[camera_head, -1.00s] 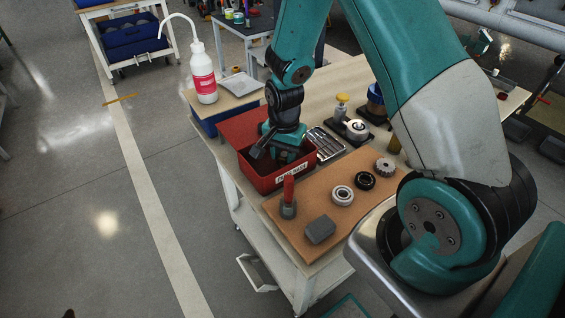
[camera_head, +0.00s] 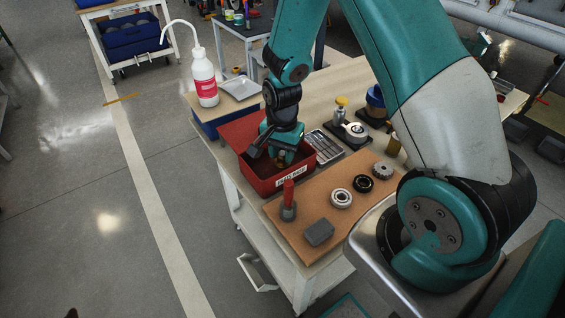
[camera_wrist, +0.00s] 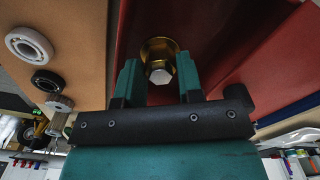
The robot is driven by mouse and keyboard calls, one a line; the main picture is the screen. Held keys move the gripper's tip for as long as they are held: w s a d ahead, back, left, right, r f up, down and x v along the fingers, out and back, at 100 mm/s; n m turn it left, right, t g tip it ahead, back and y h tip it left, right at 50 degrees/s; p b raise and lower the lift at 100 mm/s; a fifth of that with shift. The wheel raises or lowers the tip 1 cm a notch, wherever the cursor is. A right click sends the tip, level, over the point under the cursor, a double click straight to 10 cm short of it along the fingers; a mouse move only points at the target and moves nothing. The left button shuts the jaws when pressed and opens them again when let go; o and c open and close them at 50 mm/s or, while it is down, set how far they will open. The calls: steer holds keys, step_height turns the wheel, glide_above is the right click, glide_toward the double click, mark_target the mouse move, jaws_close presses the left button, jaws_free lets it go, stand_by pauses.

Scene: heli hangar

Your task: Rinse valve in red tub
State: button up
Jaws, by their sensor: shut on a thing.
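The red tub (camera_head: 262,184) stands open on the cart, with a white label on its front wall. My gripper (camera_head: 282,158) points down inside it. A brass valve (camera_wrist: 158,52) with a pale hexagonal end sits between the two green fingers (camera_wrist: 159,80) in the wrist view. My gripper is shut on it. The tub's floor is mostly hidden by my gripper.
A brown mat (camera_head: 318,222) beside the tub carries a red-handled tool (camera_head: 288,200), a grey block (camera_head: 319,232) and several rings. A metal tray (camera_head: 324,146) adjoins the tub on the right. A white wash bottle (camera_head: 205,82) stands behind it.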

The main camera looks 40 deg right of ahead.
mark_target(282, 153)
steer(key=shift+r+p, duration=2.5)
steer(key=shift+r, duration=0.75)
step_height(282, 153, up, 4)
steer(key=p, duration=0.3)
steer(key=shift+f, duration=0.1)
